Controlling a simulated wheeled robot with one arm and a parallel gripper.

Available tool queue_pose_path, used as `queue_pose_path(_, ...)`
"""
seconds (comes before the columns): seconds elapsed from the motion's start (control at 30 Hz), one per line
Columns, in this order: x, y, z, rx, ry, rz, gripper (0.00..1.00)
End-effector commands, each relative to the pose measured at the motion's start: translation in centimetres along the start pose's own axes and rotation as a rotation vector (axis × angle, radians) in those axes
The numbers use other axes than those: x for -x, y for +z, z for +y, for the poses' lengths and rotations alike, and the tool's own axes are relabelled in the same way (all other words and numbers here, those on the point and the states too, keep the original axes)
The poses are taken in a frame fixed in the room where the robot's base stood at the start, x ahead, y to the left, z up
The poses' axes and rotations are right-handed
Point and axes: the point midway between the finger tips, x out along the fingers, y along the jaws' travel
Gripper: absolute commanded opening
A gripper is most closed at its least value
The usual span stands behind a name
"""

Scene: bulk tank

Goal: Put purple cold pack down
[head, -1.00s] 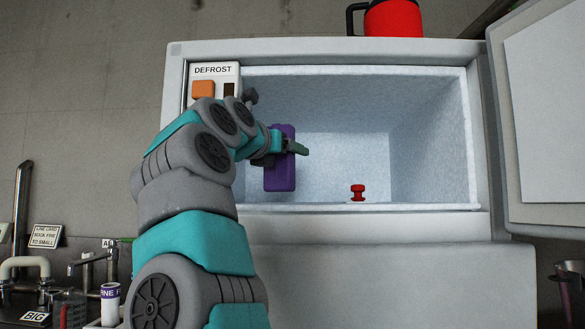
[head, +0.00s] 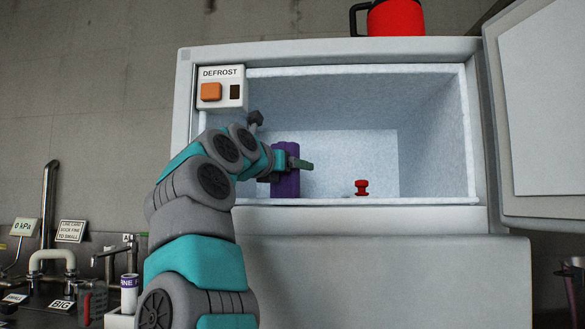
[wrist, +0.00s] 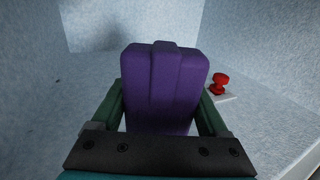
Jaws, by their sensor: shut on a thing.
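The purple cold pack (head: 287,187) is inside the open white freezer compartment, toward its left side. It stands upright near the front edge in the head view. My gripper (head: 290,163) is shut on it, with a green finger showing to its right. In the wrist view the cold pack (wrist: 165,85) fills the middle, with ribs on its face, between the two green fingers of my gripper (wrist: 166,112). Its lower end is hidden behind the gripper, so I cannot tell whether it touches the freezer floor.
A red knob-shaped thing (head: 362,187) stands on the freezer floor to the right, also in the wrist view (wrist: 219,84). The freezer door (head: 556,110) is open at the right. A defrost panel (head: 220,87) is at upper left. A red jug (head: 395,17) stands on top.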

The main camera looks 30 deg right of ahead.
Motion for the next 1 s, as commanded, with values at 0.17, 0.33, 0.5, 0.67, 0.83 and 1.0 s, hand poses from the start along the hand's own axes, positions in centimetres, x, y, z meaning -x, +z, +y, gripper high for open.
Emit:
queue_pose_path(0.17,0.0,-0.1,0.0,0.0,0.0,0.0,0.93)
queue_pose_path(0.33,0.0,-0.1,0.0,0.0,0.0,0.0,1.0)
queue_pose_path(0.5,0.0,0.1,0.0,0.0,0.0,0.0,1.0)
queue_pose_path(0.67,1.1,0.1,0.1,0.0,0.003,-0.002,1.0)
queue_pose_path(0.83,4.5,0.0,0.1,-0.001,0.003,-0.002,1.0)
queue_pose_path(1.0,8.0,0.1,0.1,0.0,0.003,-0.003,1.0)
